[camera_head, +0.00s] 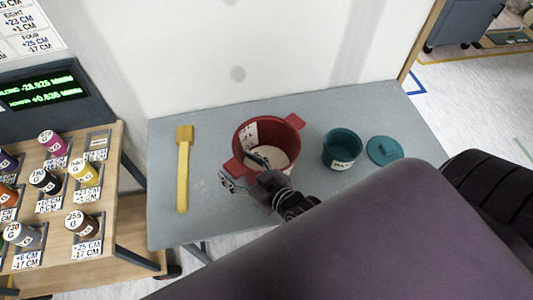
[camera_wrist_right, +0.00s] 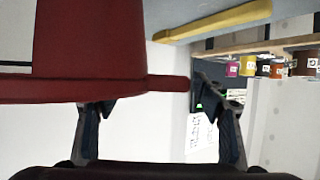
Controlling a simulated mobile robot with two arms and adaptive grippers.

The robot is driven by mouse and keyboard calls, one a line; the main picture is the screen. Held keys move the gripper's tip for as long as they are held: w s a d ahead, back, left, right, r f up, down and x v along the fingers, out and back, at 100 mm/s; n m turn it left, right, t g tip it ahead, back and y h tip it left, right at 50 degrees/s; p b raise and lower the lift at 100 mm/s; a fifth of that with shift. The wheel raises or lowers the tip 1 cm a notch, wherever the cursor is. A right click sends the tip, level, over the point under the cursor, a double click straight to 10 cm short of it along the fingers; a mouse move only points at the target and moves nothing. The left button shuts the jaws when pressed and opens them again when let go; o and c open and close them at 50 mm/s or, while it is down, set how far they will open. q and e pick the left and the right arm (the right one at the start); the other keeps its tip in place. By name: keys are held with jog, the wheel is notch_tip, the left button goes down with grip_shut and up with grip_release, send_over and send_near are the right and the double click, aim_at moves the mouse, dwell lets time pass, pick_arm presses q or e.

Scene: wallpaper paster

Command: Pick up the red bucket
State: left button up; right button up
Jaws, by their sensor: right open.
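The red bucket (camera_head: 285,135) stands upright on the grey table, with pale contents and a white label inside. It has one red tab handle (camera_head: 295,120) at its far right and another (camera_head: 235,167) at its near left. My right gripper (camera_head: 240,179) is open at the near-left tab. In the right wrist view, the bucket (camera_wrist_right: 90,45) fills the upper left, and its tab reaches across between the two spread fingers of my right gripper (camera_wrist_right: 160,97). I cannot tell whether the fingers touch it. My left gripper is not in view.
On the grey table (camera_head: 165,228), a yellow brush (camera_head: 183,170) lies left of the bucket. A teal pot (camera_head: 342,148) and its teal lid (camera_head: 384,150) are on the right. A wooden table (camera_head: 105,165) with several labelled paint cans stands at left. A white wall is behind.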

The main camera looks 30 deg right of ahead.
jog(key=shift+w+a+f, duration=0.1)
jog(key=shift+w+f, duration=0.05)
jog(key=shift+w, duration=0.2)
jog(key=shift+s, duration=0.1)
jog(key=shift+c, duration=1.3)
grip_shut()
